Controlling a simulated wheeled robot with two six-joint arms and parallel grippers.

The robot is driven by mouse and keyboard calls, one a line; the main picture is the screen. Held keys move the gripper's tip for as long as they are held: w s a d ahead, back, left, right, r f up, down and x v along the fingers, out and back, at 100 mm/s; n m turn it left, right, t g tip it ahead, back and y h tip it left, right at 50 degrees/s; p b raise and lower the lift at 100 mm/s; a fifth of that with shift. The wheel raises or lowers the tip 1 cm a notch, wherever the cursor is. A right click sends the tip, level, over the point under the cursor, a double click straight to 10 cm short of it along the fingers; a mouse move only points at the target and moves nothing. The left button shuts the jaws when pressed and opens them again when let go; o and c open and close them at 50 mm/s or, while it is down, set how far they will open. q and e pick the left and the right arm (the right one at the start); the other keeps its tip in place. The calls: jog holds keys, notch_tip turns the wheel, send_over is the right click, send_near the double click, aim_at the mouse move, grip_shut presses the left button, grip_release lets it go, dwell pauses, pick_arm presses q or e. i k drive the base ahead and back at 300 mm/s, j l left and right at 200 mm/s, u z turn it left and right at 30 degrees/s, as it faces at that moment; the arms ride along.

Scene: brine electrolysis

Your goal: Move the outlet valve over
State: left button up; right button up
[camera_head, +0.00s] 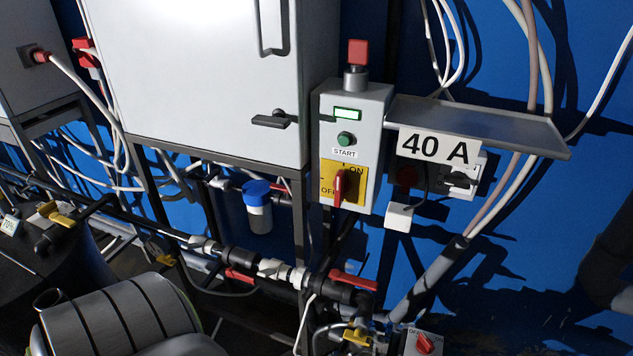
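No label in view marks which valve is the outlet valve. A valve with a red lever (354,280) sits on the dark pipe at the lower middle, its lever lying roughly along the pipe. A second red lever (240,275) is to its left on the same pipe run. Neither of my grippers is in view.
A grey control box (375,107) has a green START button, a red rotary switch and a red lamp. A shelf (480,122) with a "40 A" sign juts out beside it. A white cabinet (200,70) stands left. A banded grey cylinder (110,325) fills the lower left.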

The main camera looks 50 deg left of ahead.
aim_at(335, 274)
jog(key=u, duration=1.15)
